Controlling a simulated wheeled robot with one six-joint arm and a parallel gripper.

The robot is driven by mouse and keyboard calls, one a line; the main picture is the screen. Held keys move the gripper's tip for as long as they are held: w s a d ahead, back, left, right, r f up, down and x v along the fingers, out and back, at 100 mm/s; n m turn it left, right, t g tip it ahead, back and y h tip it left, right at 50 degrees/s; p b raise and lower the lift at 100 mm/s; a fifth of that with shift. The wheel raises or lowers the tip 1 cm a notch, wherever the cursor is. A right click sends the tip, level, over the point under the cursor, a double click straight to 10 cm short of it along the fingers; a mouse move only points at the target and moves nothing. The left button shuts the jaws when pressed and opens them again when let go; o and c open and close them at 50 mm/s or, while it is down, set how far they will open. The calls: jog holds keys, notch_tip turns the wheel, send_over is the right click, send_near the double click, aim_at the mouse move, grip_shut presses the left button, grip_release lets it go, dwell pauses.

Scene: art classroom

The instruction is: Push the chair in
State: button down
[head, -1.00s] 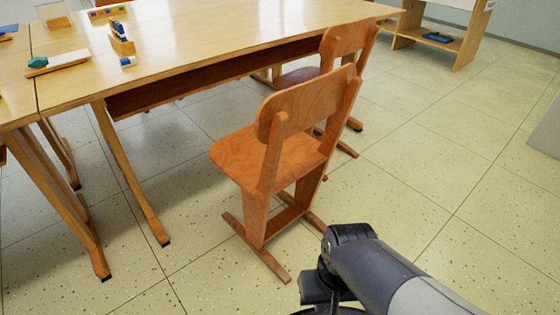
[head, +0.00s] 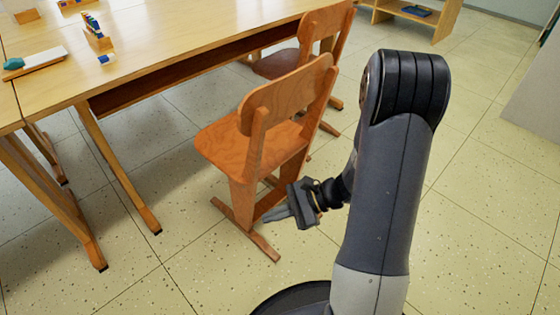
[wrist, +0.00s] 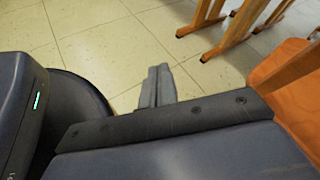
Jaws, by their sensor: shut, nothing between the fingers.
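The wooden chair (head: 225,150) stands upright in the middle of the head view, pulled out from the long table (head: 170,50), with its backrest towards me. My gripper (head: 268,215) is shut and empty, low beside the chair's base, just behind its lower leg frame in the picture. I cannot tell whether it touches the chair. In the wrist view, the shut fingers (wrist: 157,88) point over the floor, and an orange part of the chair (wrist: 285,75) shows at the right edge.
A second chair (head: 278,64) stands farther along the table. Table legs (head: 118,170) rise at the left. Blocks (head: 97,38) and other small things lie on the tabletop. A wooden shelf (head: 440,25) stands at the back right. The tiled floor at right is clear.

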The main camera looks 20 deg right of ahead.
jog(key=w+d+f+m+t+h+p, duration=0.2)
jog(key=w+d+f+m+t, duration=0.3)
jog(key=d+m+t, duration=0.25)
jog(key=w+d+f+m+t+h+p, duration=0.2)
jog(key=w+d+f+m+t, duration=0.2)
jog(key=w+d+m+t, duration=0.4)
jog(key=g+b, duration=0.1)
jog(key=g, duration=0.1)
send_near(266, 152)
jog(key=shift+n, duration=0.45)
jog(key=shift+f+b+x, duration=0.2)
jog(key=shift+b+x, duration=0.45)
jog(key=shift+x, duration=0.6)
jog(key=shift+f+b+x, duration=0.2)
jog(key=shift+b+x, duration=0.45)
jog(key=shift+x, duration=0.55)
jog(key=shift+a, duration=0.15)
jog(key=shift+b+x, duration=1.2)
jog(key=shift+x, duration=1.25)
jog(key=shift+w, duration=0.1)
jog(key=shift+b+x, duration=1.4)
jog(key=shift+x, duration=1)
jog(key=shift+w, duration=0.15)
